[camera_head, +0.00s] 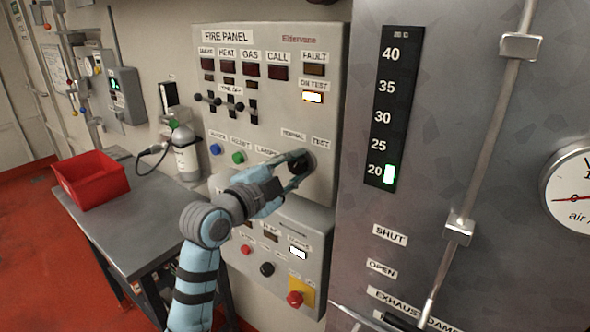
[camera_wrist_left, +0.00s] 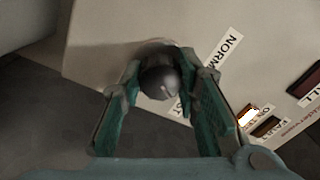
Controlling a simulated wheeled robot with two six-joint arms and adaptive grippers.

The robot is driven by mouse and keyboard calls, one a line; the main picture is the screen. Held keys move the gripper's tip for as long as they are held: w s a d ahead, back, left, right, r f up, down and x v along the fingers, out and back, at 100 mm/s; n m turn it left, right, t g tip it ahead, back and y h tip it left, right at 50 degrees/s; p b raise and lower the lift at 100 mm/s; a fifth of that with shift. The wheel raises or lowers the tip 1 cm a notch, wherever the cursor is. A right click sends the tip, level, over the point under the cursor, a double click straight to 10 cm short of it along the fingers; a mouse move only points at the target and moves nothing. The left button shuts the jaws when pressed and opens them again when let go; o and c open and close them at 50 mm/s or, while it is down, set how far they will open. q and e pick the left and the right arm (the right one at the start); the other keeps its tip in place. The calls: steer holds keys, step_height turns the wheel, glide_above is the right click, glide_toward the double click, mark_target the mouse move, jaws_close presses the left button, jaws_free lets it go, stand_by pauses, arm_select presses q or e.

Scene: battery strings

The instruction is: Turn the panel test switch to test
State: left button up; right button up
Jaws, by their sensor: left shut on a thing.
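The fire panel (camera_head: 270,100) is a grey box on the wall. Its test switch is a dark round knob (camera_head: 309,161) at the lower right, below the NORMAL and TEST labels. My left gripper (camera_head: 297,166) is shut on this knob. In the left wrist view the dark knob (camera_wrist_left: 160,80) sits between the two green finger pads, near the NORMAL label. The fingers hide part of the knob, so I cannot clearly tell where it points. The ON TEST lamp (camera_head: 312,97) is lit white-yellow. My right gripper is not in view.
A lower panel (camera_head: 285,250) with buttons and a red knob on yellow hangs below. A grey cabinet (camera_head: 470,200) with a vertical rod and gauge stands close on the right. A metal table (camera_head: 125,240) with a red bin (camera_head: 90,180) is at left.

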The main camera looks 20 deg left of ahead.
arm_select(q)
steer(key=shift+m+b, duration=0.3)
steer(key=shift+m, duration=1.3)
steer(key=o, duration=1.2)
steer(key=shift+c, duration=0.2)
steer(key=v, duration=1.2)
steer(key=shift+d, duration=0.1)
